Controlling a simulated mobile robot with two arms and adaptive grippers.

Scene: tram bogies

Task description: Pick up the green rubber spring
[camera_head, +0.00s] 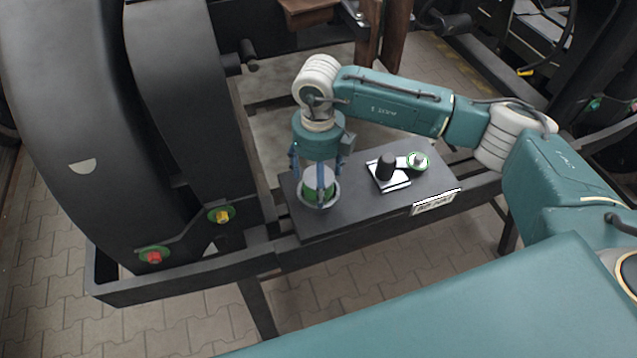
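Whether the fingers touch the spring cannot be told. The gripper hides part of the spring. My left gripper is not in view.
On the same plate (350,215) stand a black cylinder (386,166) on a white base and a green-ringed part (417,161). A large dark wheel (60,110) stands at left, with red (154,257) and yellow (222,216) knobs below. Paved floor lies in front.

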